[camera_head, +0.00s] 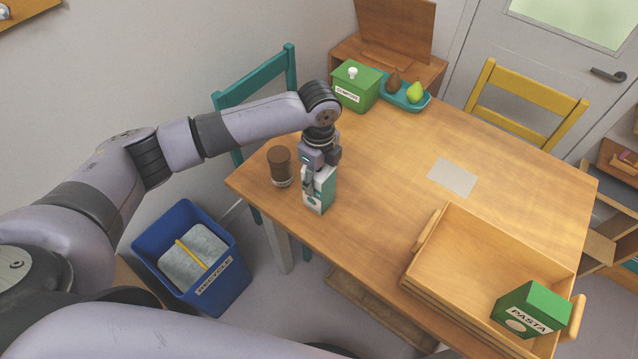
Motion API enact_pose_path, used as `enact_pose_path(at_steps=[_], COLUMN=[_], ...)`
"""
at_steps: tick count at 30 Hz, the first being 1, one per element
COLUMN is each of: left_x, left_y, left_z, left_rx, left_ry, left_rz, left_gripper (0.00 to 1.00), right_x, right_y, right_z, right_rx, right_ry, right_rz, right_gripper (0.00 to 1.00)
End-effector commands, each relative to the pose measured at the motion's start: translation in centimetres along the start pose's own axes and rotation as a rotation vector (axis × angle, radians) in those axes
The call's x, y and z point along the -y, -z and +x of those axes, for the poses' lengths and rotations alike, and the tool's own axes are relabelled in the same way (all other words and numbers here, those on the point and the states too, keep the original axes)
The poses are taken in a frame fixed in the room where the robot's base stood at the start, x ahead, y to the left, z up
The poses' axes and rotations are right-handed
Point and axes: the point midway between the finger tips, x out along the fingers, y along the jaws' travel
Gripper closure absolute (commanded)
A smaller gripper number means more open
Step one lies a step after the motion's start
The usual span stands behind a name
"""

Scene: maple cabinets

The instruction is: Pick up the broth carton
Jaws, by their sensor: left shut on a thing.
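The broth carton (322,192) is a small teal-and-white box near the left end of the wooden table. It looks upright, and I cannot tell whether its base touches the table. My left gripper (312,181) comes down on it from above and is shut on its upper part, hiding the carton's top. My right gripper is not in view.
A brown-lidded jar (280,166) stands close left of the carton. The table (385,170) also bears a green compost box (355,88), a teal tray (417,106) with pears, a grey card (452,178) and a wooden tray (460,262) with a pasta box (530,310). A blue recycle bin (228,285) stands below.

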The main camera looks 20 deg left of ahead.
Motion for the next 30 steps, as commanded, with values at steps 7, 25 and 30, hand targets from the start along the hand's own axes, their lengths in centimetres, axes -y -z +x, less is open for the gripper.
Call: enact_pose_path(at_steps=[7, 25, 30], left_x=[0.0, 0.1, 0.2], left_y=[0.0, 0.0, 0.0], left_z=[0.0, -3.2, -7.5], left_rx=[0.000, 0.000, -0.001], left_ry=[-0.001, 0.007, 0.009], left_rz=[0.000, 0.002, 0.000], left_gripper=[1.00, 1.00, 1.00], right_x=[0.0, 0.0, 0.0], right_y=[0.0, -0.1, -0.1], right_z=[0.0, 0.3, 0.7], right_rx=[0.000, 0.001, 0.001], right_ry=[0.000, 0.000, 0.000], right_rz=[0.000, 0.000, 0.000], right_gripper=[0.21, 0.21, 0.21])
